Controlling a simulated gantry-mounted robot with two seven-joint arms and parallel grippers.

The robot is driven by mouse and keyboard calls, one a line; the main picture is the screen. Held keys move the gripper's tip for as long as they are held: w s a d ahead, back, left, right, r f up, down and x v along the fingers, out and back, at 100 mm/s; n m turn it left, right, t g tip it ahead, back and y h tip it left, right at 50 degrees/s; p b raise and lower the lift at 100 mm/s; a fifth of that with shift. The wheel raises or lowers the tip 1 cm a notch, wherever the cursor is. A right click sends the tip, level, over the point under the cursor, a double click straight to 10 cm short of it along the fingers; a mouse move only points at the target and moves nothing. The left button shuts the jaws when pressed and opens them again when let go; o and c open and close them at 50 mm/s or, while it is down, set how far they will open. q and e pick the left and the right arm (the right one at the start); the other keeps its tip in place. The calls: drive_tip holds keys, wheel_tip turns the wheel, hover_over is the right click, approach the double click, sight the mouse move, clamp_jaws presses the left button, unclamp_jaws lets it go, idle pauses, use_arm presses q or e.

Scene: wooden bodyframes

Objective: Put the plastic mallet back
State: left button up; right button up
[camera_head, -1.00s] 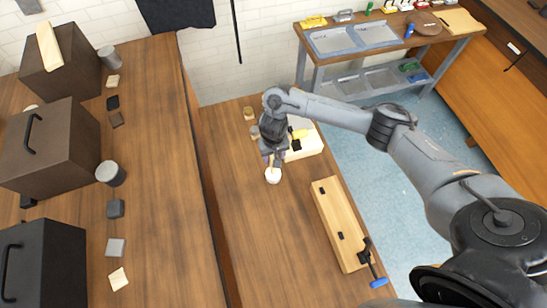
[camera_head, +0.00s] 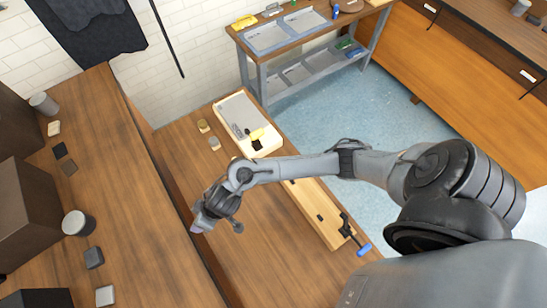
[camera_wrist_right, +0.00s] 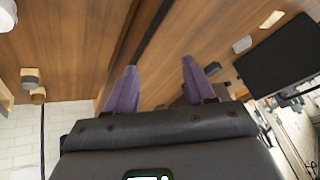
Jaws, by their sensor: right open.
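My right gripper (camera_head: 197,228) hangs over the left edge of the right-hand bench, by the gap between the benches. In the right wrist view its purple fingers (camera_wrist_right: 159,64) are apart with nothing between them. A white rounded thing (camera_wrist_right: 5,15) shows at that view's top left corner, on the bench and apart from the fingers. It may be the mallet's head, but its shape is cut off and I cannot be sure. In the head view I do not see it; my arm covers part of the bench. My left gripper is out of view.
A wooden board (camera_head: 322,222) with a blue-handled clamp (camera_head: 352,235) lies on the right. Dark boxes (camera_head: 20,205) and a grey-topped cylinder (camera_head: 76,223) stand on the left bench.

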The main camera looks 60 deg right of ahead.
drive_tip(key=s+d+r+h, duration=0.2)
drive_tip(key=s+d+r, duration=0.1)
drive_tip(key=s+d, duration=0.4)
drive_tip(key=s+d+r+g+h, duration=0.1)
drive_tip(key=s+d+r, duration=0.2)
drive_tip(key=s+d, duration=0.5)
drive_tip(key=shift+s+m+h, duration=0.3)
drive_tip(key=shift+s+h, duration=0.1)
drive_tip(key=shift+s, duration=0.7)
wheel_tip(320, 180, up, 7)
drive_tip(key=p, duration=0.7)
drive_tip(key=shift+a, duration=0.1)
drive_tip(key=shift+r, duration=0.1)
